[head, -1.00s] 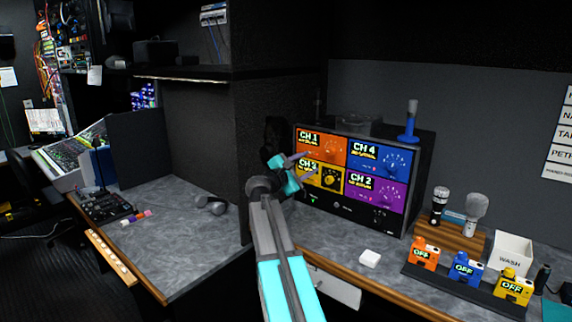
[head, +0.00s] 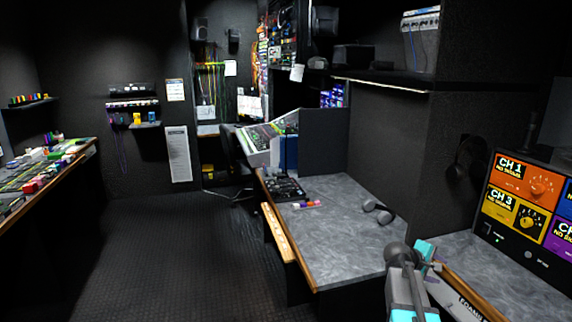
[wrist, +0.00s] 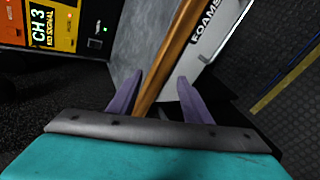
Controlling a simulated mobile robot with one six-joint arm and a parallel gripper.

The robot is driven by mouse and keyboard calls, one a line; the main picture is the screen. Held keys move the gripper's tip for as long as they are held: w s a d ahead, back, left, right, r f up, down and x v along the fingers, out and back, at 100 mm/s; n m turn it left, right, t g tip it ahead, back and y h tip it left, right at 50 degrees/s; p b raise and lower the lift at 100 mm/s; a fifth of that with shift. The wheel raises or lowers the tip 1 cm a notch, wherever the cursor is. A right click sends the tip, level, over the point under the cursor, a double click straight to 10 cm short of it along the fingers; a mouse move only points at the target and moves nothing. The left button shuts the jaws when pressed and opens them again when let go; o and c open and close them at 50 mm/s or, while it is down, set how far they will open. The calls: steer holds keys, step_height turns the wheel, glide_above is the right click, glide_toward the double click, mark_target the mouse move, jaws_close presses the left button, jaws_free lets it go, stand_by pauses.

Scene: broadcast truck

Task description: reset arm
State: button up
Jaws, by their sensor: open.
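My gripper shows in the wrist view (wrist: 160,95) with its two purple fingers spread and nothing between them. Beyond the fingers are the counter's wooden edge and a white drawer front (wrist: 208,30) with partly readable lettering. In the head view my arm rises at the lower right, its teal and grey wrist by the counter's front edge. The fingers are hard to make out there. The channel panel (head: 527,205) stands on the counter to the right of my arm, cut off by the picture edge.
A grey desk (head: 335,228) with headphones (head: 378,212) and a small mixer (head: 283,189) lies left of my arm. A long bench (head: 45,175) runs along the far left. The dark floor (head: 180,250) between is clear.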

steer(key=s+a+f+m+g+y, duration=0.1)
steer(key=s+a+f+m+y, duration=0.15)
steer(key=a+f, duration=0.65)
steer(key=s+a+f+m+g+y, duration=0.1)
steer(key=s+a+f+y, duration=0.25)
steer(key=a+f, duration=0.55)
steer(key=s+a+f+m+g+y, duration=0.1)
steer(key=s+a+f+m+y, duration=0.1)
steer(key=s+a+f, duration=0.5)
steer(key=s+a+f+m+g+y, duration=0.15)
steer(key=s+a, duration=0.25)
steer(key=a, duration=0.5)
steer(key=s+f+g, duration=0.2)
steer(key=s+f, duration=0.7)
steer(key=s, duration=0.4)
steer(key=s+f+g+y, duration=0.1)
steer(key=s+f+g, duration=0.2)
steer(key=s+f, duration=0.7)
steer(key=s, duration=0.2)
steer(key=shift+s+a, duration=0.35)
steer(key=shift+s, duration=0.05)
steer(key=shift+f, duration=0.1)
steer(key=shift+c, duration=0.3)
steer(key=c, duration=0.3)
